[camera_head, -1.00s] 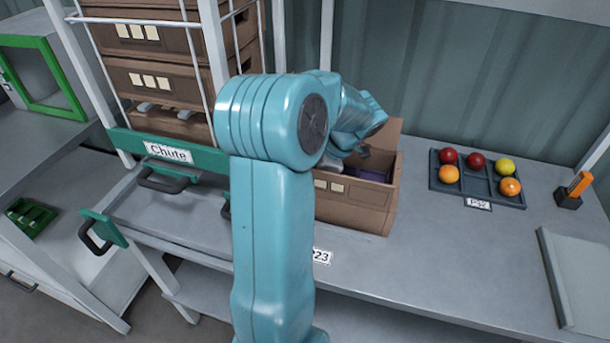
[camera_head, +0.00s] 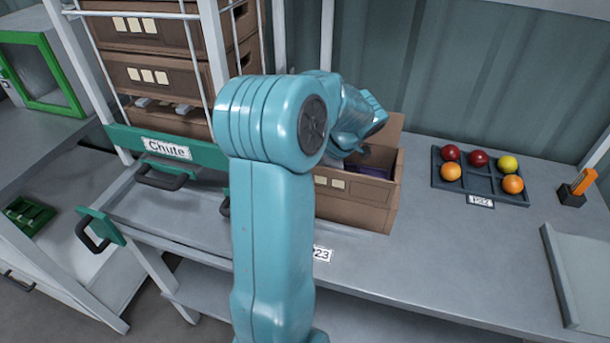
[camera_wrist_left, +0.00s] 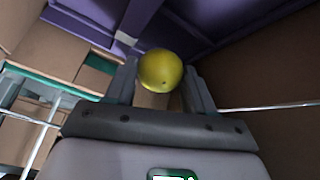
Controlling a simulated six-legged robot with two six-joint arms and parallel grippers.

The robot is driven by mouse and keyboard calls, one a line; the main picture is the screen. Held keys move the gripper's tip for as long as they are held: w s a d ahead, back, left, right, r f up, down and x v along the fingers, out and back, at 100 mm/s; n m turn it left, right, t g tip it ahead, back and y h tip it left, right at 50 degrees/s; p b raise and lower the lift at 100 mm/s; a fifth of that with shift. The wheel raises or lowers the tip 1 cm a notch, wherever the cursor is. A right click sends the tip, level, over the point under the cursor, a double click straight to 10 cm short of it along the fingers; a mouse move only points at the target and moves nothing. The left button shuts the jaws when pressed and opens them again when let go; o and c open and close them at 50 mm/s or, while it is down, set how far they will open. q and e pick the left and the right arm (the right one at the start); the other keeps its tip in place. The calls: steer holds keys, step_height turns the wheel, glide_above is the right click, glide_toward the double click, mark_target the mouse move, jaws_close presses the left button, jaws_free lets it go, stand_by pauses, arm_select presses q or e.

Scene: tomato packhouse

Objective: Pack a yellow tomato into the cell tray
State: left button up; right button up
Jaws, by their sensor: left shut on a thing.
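In the left wrist view my left gripper (camera_wrist_left: 160,88) is shut on a yellow tomato (camera_wrist_left: 160,70), held between its two fingers. In the head view my left arm's links hide most of that gripper, which is by the cardboard box (camera_head: 352,210); the held tomato is hidden there. The dark cell tray (camera_head: 482,188) lies on the bench to the right. It holds two red tomatoes (camera_head: 451,152) (camera_head: 478,158), a yellow tomato (camera_head: 507,164) and two orange tomatoes (camera_head: 451,172) (camera_head: 513,184). One cell in its front row, between the orange tomatoes, looks empty. My right gripper is not in view.
The box has a purple inside part (camera_head: 372,172), also in the left wrist view (camera_wrist_left: 190,18). A rack of brown crates (camera_head: 150,78) stands behind the Chute sign (camera_head: 166,149). An orange item in a black holder (camera_head: 572,195) stands right of the tray. Bench between box and tray is clear.

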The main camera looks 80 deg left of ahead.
arm_select(q)
steer(key=shift+f, duration=0.2)
stand_by(0.4)
steer(key=o, duration=0.8)
steer(key=c, duration=0.3)
steer(key=shift+r+p, duration=1.6)
steer(key=shift+r, duration=1.95)
